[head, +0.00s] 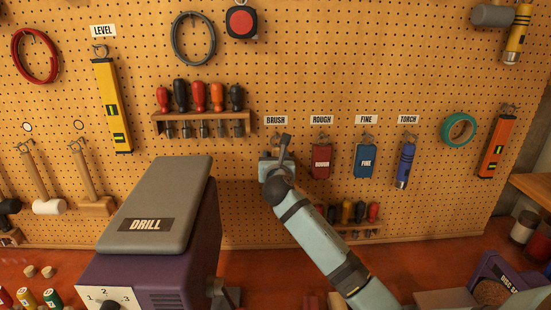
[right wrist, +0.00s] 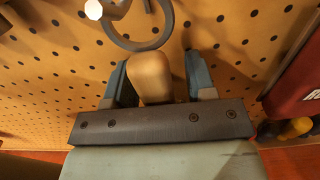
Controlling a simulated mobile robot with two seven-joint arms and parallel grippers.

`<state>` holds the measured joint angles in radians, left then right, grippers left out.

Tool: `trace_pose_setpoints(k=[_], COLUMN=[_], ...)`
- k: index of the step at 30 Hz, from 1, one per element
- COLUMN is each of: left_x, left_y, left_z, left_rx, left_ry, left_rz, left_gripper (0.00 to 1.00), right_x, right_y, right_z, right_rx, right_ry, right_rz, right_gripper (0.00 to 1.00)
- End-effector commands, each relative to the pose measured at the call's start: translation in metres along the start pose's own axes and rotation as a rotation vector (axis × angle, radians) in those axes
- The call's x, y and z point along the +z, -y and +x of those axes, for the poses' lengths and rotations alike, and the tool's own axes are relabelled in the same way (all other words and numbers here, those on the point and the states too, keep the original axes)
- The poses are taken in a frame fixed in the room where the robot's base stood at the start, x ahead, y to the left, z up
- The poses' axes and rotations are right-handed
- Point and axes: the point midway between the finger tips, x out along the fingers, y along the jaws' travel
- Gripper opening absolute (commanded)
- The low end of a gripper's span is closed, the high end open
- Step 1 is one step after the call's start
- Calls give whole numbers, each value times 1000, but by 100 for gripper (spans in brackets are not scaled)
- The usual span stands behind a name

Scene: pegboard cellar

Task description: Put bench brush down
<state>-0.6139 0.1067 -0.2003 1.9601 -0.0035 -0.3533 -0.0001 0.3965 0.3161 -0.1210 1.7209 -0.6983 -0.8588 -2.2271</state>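The bench brush shows in the right wrist view as a rounded pale wooden handle (right wrist: 150,78). It is between the fingers of my right gripper (right wrist: 160,80), nearer the left finger, with a dark gap at the right finger. The fingers look open around it. The rest of the brush is hidden. A dark ring-shaped hook (right wrist: 168,22) is just above the handle. In the head view my right gripper (head: 277,160) is at the pegboard, just below the BRUSH label (head: 276,120), and hides the brush. My left gripper is out of view.
A red ROUGH block (head: 321,161) and a blue FINE block (head: 366,161) hang just right of my gripper. A screwdriver rack (head: 204,124) is up to its left. The purple DRILL machine (head: 150,225) stands left of my arm on the red bench.

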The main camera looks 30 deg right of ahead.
Motion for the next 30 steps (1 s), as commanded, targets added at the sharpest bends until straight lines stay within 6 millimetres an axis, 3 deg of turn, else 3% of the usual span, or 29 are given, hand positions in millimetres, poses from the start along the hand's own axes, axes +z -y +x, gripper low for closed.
trace_pose_setpoints(k=[11,24,30], left_x=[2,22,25], left_y=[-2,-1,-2], left_z=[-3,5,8], left_rx=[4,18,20], left_ry=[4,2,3], left_rz=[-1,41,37], left_gripper=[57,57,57], right_x=[0,4,6], right_y=[-1,2,2], right_z=[0,-96,-127], right_rx=[0,3,2], right_ry=[-2,2,1], right_rz=[3,-1,0], right_gripper=[50,50,50])
